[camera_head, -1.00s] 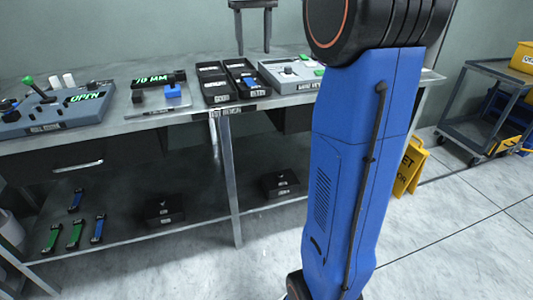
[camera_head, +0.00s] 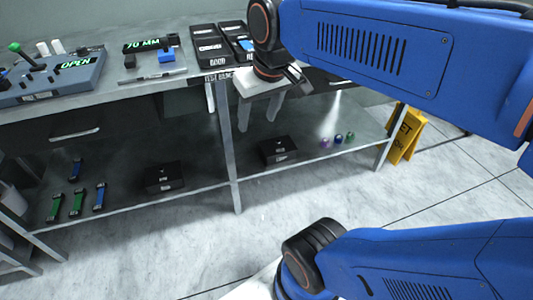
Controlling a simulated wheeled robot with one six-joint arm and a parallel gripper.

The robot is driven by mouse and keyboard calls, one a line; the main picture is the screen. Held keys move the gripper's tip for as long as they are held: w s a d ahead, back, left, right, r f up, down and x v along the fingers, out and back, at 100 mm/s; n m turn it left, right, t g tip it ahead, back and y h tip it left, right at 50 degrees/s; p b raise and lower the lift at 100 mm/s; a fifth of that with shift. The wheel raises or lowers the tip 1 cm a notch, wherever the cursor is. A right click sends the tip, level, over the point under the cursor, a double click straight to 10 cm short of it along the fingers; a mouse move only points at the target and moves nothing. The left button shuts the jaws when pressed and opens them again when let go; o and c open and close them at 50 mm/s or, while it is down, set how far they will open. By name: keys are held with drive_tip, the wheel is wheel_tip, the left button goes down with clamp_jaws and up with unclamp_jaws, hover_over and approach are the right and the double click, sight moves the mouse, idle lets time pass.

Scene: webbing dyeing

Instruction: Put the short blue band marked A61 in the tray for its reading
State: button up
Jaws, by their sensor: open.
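The short blue band (camera_head: 76,169) lies at the back of the lower shelf at left. A longer blue band (camera_head: 99,197) and two green bands (camera_head: 55,206) lie in front of it; no A61 mark is readable. Two black trays (camera_head: 208,60) stand on the bench, with labels too small to read. Something blue (camera_head: 246,45) is in the right tray. A gauge (camera_head: 150,72) reading 70 MM has a blue piece on it. My gripper (camera_head: 260,118) is open and empty, fingers pointing down, in front of the bench edge below the trays.
A grey panel (camera_head: 40,86) with a lever and an OPEN display is at the left. Two black boxes (camera_head: 163,176) and small coloured rolls (camera_head: 337,140) are on the lower shelf. A yellow wet-floor sign (camera_head: 407,137) stands at the right. The floor in front is clear.

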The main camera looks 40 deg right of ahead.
drive_tip(key=s+a+f+t, duration=0.1)
drive_tip(key=s+f, duration=0.4)
drive_tip(key=f, duration=0.2)
drive_tip(key=shift+s+a+f+n, duration=0.25)
drive_tip(key=shift+s+f+n, duration=0.05)
drive_tip(key=shift+f, duration=0.05)
idle(0.8)
